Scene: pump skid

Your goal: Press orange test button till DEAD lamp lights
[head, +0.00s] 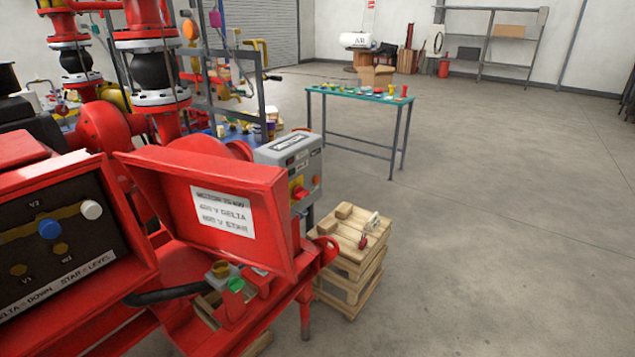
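A grey control box (291,163) stands behind the open red lid, right of the red pump. Its front carries a red and yellow rotary switch (298,190) and a few small round buttons or lamps (316,180). I cannot pick out an orange test button or a DEAD lamp at this size, nor tell whether any lamp is lit. Neither of my grippers is in view.
An open red terminal box (75,225) with its lid (212,205) raised fills the near left. A pallet stack (350,255) holds wooden blocks and a small red padlock-like item. A teal-topped table (360,96) stands behind. The floor at right is clear.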

